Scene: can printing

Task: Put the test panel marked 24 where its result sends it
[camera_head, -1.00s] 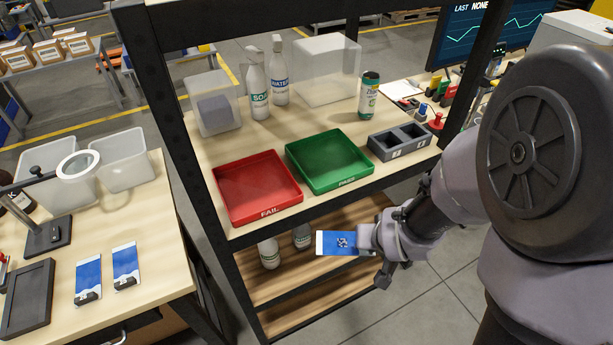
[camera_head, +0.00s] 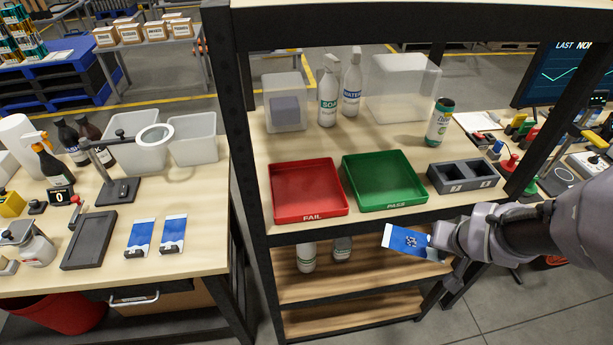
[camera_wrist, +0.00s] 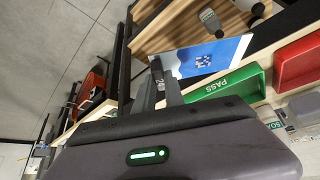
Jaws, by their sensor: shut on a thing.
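My gripper (camera_head: 436,238) is shut on a blue and white test panel (camera_head: 408,241) with a speckled code patch. It holds the panel in the air in front of the shelf, just below the board with the trays. The panel also shows in the wrist view (camera_wrist: 205,60). The red FAIL tray (camera_head: 309,192) and the green PASS tray (camera_head: 385,182) sit side by side on that board, both empty. Two more blue and white panels, left (camera_head: 140,236) and right (camera_head: 173,232), lie on the left bench.
A grey two-slot block (camera_head: 463,177) is right of the PASS tray. Bottles and clear bins stand behind the trays. A black post (camera_head: 240,130) rises at the shelf's left. A magnifier stand (camera_head: 120,190) and dark tray (camera_head: 88,240) are on the left bench.

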